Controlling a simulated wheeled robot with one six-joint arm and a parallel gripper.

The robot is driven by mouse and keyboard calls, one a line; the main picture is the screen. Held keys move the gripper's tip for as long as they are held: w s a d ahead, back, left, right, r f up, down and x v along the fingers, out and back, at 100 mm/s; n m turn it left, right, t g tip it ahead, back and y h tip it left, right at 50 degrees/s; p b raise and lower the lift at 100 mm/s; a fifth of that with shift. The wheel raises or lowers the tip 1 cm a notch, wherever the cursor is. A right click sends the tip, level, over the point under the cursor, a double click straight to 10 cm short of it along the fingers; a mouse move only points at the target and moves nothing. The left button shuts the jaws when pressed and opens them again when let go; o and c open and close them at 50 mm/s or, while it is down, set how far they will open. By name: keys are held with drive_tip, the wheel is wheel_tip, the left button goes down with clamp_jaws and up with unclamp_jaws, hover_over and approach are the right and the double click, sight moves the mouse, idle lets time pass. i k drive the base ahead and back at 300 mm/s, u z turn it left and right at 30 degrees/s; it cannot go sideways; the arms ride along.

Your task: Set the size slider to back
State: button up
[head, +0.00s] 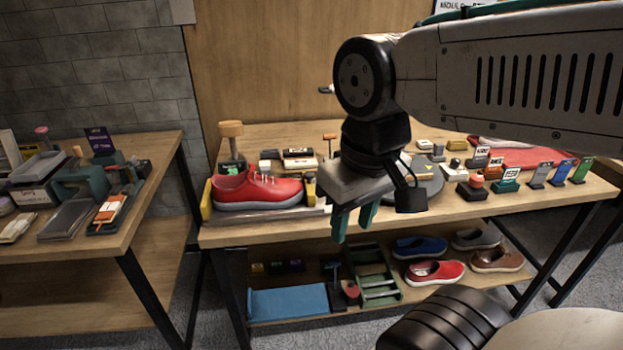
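My gripper (354,228) has two teal fingers pointing down. They stand apart with nothing visible between them, in front of the middle bench's front edge. A red sneaker (257,190) sits on the left of that bench in a long low holder (270,215) with yellow end pieces, left of my gripper. I cannot make out for sure which part is the size slider. A small dark device with an orange and white top (108,212) lies on the left bench, far from my gripper. My arm hides part of the middle bench.
The middle bench (225,237) carries a round grey plate (428,190), a row of small coloured stands (540,173) and a wooden-topped post (230,135). Several shoes (435,272) and a blue tray (288,302) lie on its lower shelf. A gap separates it from the left bench (120,240).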

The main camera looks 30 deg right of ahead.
sight(308, 177)
drive_tip(key=u, duration=0.85)
drive_tip(key=i, duration=0.7)
drive_tip(key=z, duration=1.15)
